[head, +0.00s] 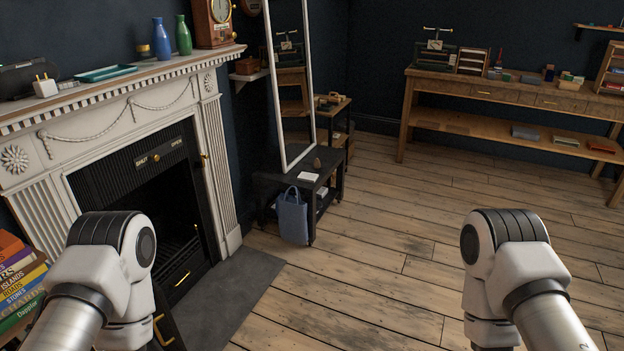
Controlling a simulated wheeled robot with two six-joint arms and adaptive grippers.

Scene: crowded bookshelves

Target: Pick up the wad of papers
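I cannot clearly make out a wad of papers in the head view. A small flat white item (308,176) lies on a low dark table (268,184) in front of the tall mirror; it is too small to tell whether it is paper. My two arms show at the lower left and lower right, both bent downward. Neither gripper is in view, so I cannot see whether they hold anything.
A white fireplace (225,165) with a crowded mantel stands at left, with stacked books (18,280) beside it. A blue bag (292,216) stands by the low table. A wooden workbench (490,90) stands at the back right. The middle floor is clear.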

